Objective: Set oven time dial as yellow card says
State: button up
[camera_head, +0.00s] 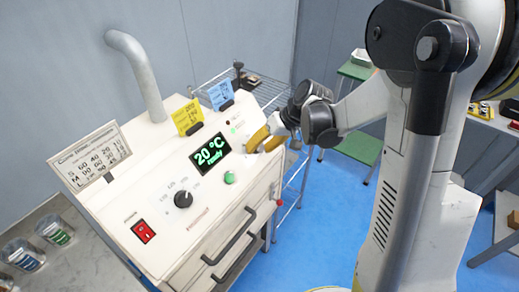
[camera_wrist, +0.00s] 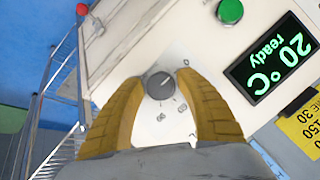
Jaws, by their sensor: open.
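The oven panel (camera_head: 160,225) has a grey dial (camera_wrist: 160,88) to the right of its display; my gripper hides this dial in the head view. In the wrist view its light pointer mark slants up and right, and its scale marks are too small to read surely. My gripper (camera_head: 265,142) is open, its yellow fingers on either side of this dial; I cannot tell if they touch it. The yellow card (camera_head: 187,117) stands on the oven top. In the wrist view the yellow card (camera_wrist: 304,128) is cut off, with "30" and "150" showing.
The display (camera_head: 210,151) reads "20 °C ready". A green button (camera_head: 229,178), a black dial (camera_head: 183,199) and a red power switch (camera_head: 143,231) are on the panel. A blue card (camera_head: 221,94) stands beside the yellow one. A wire rack (camera_head: 294,187) stands right of the oven.

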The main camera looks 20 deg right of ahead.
jog(key=c, duration=0.9)
jog(key=shift+f, duration=0.1)
jog(key=m+y+b, duration=0.1)
jog(key=m+b, duration=0.1)
jog(key=m, duration=0.1)
jog(key=shift+y, duration=0.4)
jog(key=shift+m+y+b, duration=0.9)
jog(key=shift+m+b, duration=0.2)
jog(key=shift+m, duration=1.1)
jog(key=o, duration=0.9)
jog(key=shift+a, duration=0.1)
